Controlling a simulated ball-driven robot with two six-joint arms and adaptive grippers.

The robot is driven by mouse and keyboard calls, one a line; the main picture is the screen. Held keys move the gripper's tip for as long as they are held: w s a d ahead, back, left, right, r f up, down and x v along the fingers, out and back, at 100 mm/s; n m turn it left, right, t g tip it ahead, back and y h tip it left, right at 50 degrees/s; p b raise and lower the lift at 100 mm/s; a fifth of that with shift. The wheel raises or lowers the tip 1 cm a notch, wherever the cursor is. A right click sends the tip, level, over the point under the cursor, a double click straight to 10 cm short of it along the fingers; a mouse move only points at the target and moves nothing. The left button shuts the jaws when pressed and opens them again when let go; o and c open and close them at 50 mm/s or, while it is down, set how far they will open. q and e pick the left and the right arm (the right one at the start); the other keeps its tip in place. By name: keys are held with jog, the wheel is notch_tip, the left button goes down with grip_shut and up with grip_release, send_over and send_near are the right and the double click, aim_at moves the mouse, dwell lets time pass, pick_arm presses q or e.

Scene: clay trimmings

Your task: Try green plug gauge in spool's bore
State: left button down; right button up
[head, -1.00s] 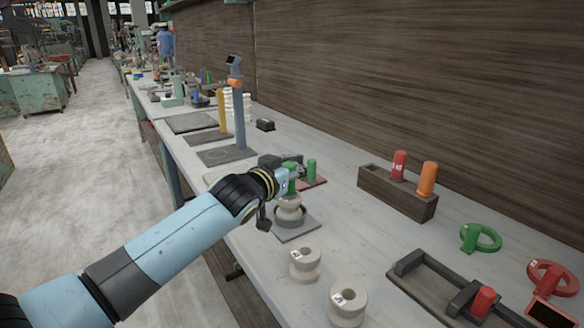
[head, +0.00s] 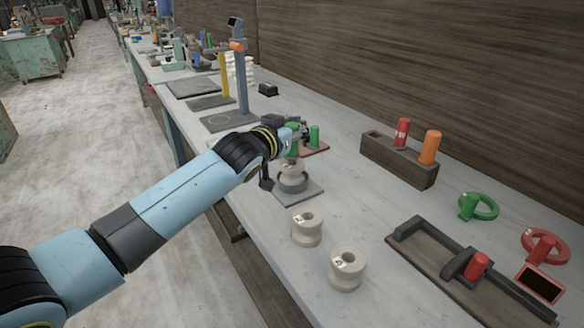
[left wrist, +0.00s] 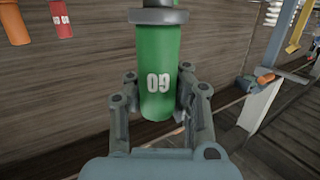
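The green plug gauge (left wrist: 158,75) is held between the fingers of my left gripper (left wrist: 157,110); its number and grey collar show in the left wrist view. In the head view my left gripper (head: 295,143) holds the gauge right above a cream spool (head: 291,172). That spool stands upright in a dark ring on a grey plate (head: 311,194). The gauge's lower end runs out of the wrist picture, and the gripper covers part of it in the head view, so I cannot tell whether it is in the bore. My right gripper is not in view.
Two cream spools (head: 307,227) (head: 346,268) stand nearer on the bench. A green cylinder (head: 314,135) stands on a reddish plate just beyond the gripper. A wooden block (head: 393,163) holds red and orange gauges. Ring gauges and a dark-railed fixture (head: 440,262) lie at right.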

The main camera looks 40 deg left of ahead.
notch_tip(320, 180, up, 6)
jog(key=p, duration=0.5)
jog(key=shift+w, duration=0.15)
dwell(0.3)
